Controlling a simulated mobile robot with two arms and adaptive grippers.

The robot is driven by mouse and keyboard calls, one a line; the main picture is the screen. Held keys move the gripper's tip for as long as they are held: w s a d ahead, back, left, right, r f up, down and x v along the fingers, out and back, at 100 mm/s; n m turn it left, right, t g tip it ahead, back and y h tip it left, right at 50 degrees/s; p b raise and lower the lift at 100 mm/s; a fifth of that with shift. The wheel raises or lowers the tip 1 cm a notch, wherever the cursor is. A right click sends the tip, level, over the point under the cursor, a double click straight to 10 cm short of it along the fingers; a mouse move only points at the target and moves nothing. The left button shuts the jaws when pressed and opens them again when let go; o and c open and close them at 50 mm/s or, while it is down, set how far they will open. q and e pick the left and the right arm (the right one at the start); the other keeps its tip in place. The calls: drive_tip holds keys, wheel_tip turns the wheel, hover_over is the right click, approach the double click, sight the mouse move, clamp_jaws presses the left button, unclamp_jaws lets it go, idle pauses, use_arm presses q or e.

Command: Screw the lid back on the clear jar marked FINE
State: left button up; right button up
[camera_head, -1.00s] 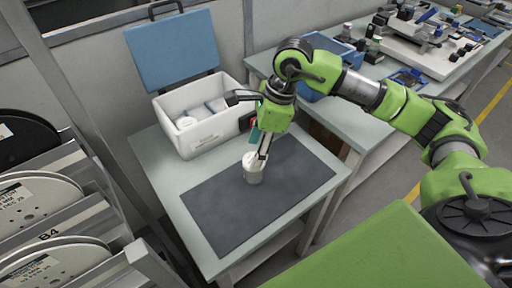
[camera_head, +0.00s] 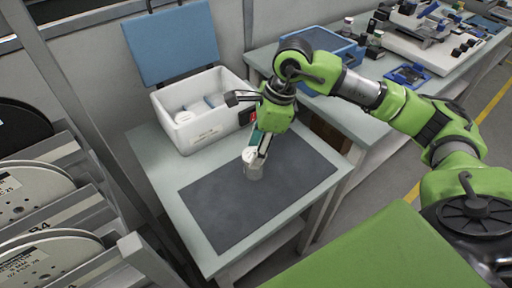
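A small jar (camera_head: 254,172) stands upright on the dark mat (camera_head: 215,205) of the small table. A white lid (camera_head: 249,155) shows at its top, partly hidden by my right gripper (camera_head: 259,158). The gripper reaches down over the jar with its fingers at the lid. I cannot tell whether the fingers are closed on the lid or how the lid sits on the rim. Any marking on the jar is too small to read. My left gripper is not in view.
A white box (camera_head: 200,131) with an open blue lid (camera_head: 172,45) stands behind the mat and holds several pale items. A workbench (camera_head: 366,128) with trays and tools is at the right. Reel racks (camera_head: 60,215) stand at the left. The mat's front is clear.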

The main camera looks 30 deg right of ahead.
idle(0.4)
drive_tip(key=shift+f+m, duration=0.1)
drive_tip(key=shift+m, duration=0.4)
drive_tip(key=shift+m+t+b, duration=0.3)
drive_tip(key=shift+m+b, duration=0.15)
drive_tip(key=shift+m, duration=0.55)
drive_tip(key=shift+m+h, duration=0.4)
drive_tip(key=shift+m, duration=0.2)
drive_tip(key=m, duration=0.2)
drive_tip(key=shift+s+a+m+t+b, duration=0.1)
drive_tip(key=shift+m+t+b, duration=0.2)
drive_tip(key=shift+t, duration=0.1)
drive_tip(key=shift+m+h, duration=0.4)
drive_tip(key=shift+m, duration=0.3)
